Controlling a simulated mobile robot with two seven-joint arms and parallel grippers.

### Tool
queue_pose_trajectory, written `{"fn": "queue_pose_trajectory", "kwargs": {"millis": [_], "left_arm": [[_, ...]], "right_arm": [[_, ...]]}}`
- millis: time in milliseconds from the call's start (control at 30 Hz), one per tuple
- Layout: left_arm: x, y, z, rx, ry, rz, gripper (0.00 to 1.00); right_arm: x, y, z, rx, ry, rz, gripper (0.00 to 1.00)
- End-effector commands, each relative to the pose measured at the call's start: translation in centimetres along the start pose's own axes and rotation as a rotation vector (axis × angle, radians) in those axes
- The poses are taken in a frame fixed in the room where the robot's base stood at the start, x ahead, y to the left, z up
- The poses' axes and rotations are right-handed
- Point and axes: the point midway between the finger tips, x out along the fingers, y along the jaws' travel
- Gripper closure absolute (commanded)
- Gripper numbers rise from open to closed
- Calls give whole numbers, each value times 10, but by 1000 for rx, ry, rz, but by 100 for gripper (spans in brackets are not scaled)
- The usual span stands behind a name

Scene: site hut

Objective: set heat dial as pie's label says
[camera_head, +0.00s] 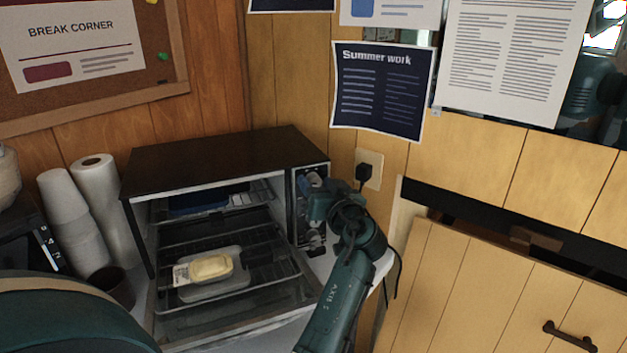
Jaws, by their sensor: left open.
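A toaster oven (215,160) stands with its front open. A pale yellow pie (211,267) lies in a clear tray (232,284) on the pulled-out wire rack. A small white label (181,274) shows at the pie's left end; its print is too small to read. The control panel (296,210) is on the oven's right side. My right gripper is not in view.
Stacked white cups (75,225), a paper roll (105,200) and a dark cup (111,288) stand left of the oven. The lowered glass door (235,312) juts out in front. A black plug (364,172) sits in the wall socket behind my arm. Wooden cabinet doors are right.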

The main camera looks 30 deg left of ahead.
Motion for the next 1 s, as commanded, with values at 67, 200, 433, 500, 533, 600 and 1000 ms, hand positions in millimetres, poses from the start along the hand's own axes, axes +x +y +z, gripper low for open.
{"fn": "queue_pose_trajectory", "kwargs": {"millis": [67, 200, 433, 500, 533, 600, 1000], "left_arm": [[-1, 0, 0, 0, 0, 0, 52], [-1, 1, 0, 1, 0, 0, 52], [-1, 0, 0, 1, 0, 0, 53], [-1, 0, 0, 1, 0, 0, 59], [-1, 0, 0, 1, 0, 0, 62], [-1, 0, 0, 1, 0, 0, 67], [-1, 0, 0, 1, 0, 0, 96]], "right_arm": [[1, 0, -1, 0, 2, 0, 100], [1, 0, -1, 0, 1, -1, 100], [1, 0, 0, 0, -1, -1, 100], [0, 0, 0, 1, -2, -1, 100], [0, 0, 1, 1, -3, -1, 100], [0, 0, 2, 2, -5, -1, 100], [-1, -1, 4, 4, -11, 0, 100]]}}
